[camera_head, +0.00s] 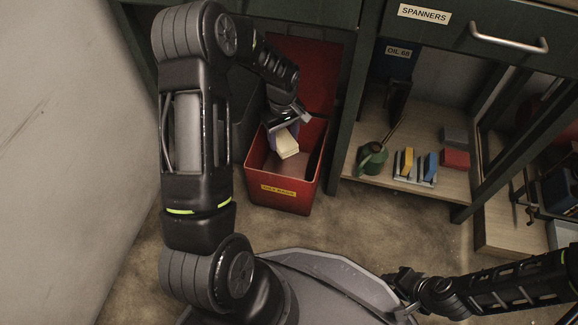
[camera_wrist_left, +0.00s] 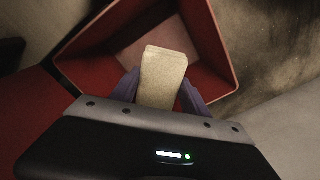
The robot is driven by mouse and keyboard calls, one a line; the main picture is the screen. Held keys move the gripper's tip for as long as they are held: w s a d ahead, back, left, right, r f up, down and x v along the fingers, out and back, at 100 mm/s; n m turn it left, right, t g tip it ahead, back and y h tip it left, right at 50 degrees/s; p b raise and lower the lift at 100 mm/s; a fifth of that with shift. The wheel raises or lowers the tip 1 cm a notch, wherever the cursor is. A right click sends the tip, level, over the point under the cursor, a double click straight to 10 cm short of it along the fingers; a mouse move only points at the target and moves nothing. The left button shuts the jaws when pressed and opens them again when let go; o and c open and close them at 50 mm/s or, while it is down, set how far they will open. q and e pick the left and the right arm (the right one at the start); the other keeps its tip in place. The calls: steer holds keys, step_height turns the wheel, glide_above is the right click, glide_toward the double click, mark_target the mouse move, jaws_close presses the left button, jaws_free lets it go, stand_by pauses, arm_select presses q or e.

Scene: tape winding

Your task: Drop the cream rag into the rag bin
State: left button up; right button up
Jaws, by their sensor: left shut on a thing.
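The cream rag (camera_head: 287,146) is a pale folded block in my left gripper (camera_head: 284,136). In the left wrist view the rag (camera_wrist_left: 162,78) sits between the purple fingers of the left gripper (camera_wrist_left: 160,95), which is shut on it. The red rag bin (camera_head: 282,194) stands on the floor with a yellow label on its front and its red lid raised behind. The gripper and rag are over the bin's open mouth; the bin's walls (camera_wrist_left: 208,48) surround the rag in the left wrist view. My right gripper (camera_head: 400,285) is at the lower right, its fingers unclear.
A green bench frame (camera_head: 344,130) stands right of the bin. Its low shelf (camera_head: 395,190) holds a green oil can (camera_head: 372,158) and several coloured blocks. A pale wall (camera_head: 70,130) is at left. Bare floor (camera_head: 330,225) lies before the bin.

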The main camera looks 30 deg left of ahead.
arm_select(q)
steer(key=o, duration=1.4)
steer(key=shift+r, duration=0.1)
